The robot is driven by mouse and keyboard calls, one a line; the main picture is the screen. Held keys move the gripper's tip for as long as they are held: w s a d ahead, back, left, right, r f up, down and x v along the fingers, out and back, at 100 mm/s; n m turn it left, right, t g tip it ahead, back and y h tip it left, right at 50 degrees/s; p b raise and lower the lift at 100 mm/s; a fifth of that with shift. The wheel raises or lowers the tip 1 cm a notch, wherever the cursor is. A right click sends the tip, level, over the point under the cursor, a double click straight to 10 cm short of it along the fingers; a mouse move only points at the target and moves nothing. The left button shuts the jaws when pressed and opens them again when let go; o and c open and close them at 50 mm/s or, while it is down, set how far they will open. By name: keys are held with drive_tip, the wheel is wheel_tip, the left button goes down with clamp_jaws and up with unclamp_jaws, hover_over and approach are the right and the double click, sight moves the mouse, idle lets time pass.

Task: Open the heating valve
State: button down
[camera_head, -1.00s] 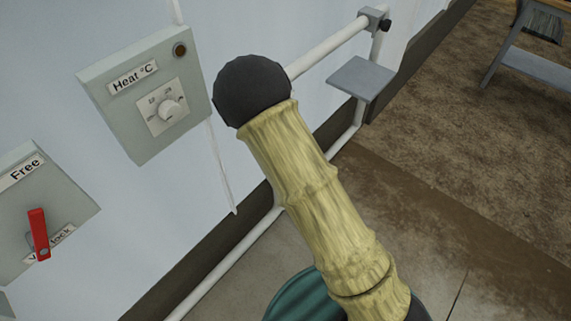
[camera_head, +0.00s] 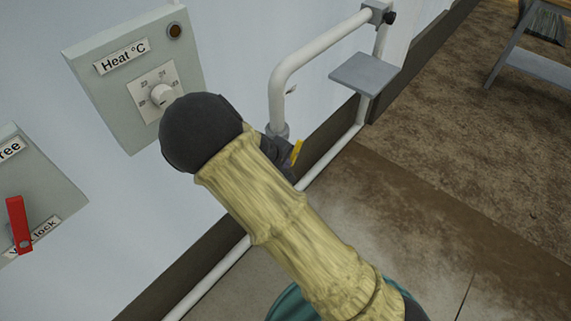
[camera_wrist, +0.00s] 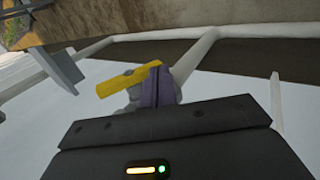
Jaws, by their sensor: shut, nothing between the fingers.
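The heating valve has a yellow lever (camera_wrist: 128,80), seen in the wrist view pointing left from a grey body on a white pipe. In the head view, only a small part of the yellow lever (camera_head: 297,151) shows beside my dark gripper, which my arm partly hides. My gripper (camera_wrist: 158,73) is shut, with its purplish fingers together and nothing between them. The fingertips overlap the right end of the lever in the wrist view. I cannot tell whether they touch it. The valve body is partly hidden behind the fingers.
A Heat °C box (camera_head: 137,80) with a white dial is on the wall. A box with a red lever (camera_head: 19,225) is at lower left. A grey shelf plate (camera_head: 364,73) juts out right of the white pipe (camera_head: 318,55).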

drive_tip(key=t+h+b, duration=0.1)
drive_tip(key=b, duration=0.1)
drive_tip(key=f+t+h+b, duration=0.1)
drive_tip(key=t+b, duration=0.1)
drive_tip(key=f+t+h+b, duration=0.1)
drive_tip(key=b, duration=0.1)
drive_tip(key=shift+w+d+f, duration=0.15)
drive_tip(key=shift+w+f, duration=0.1)
drive_tip(key=shift+w, duration=0.05)
drive_tip(key=shift+d+f, duration=0.1)
drive_tip(key=shift+f, duration=0.05)
idle(0.7)
drive_tip(key=s+a+p, duration=0.2)
drive_tip(key=s+a, duration=0.6)
drive_tip(key=s, duration=0.3)
drive_tip(key=shift+a+p, duration=0.3)
drive_tip(key=shift+a, duration=0.05)
drive_tip(key=shift+d, duration=0.1)
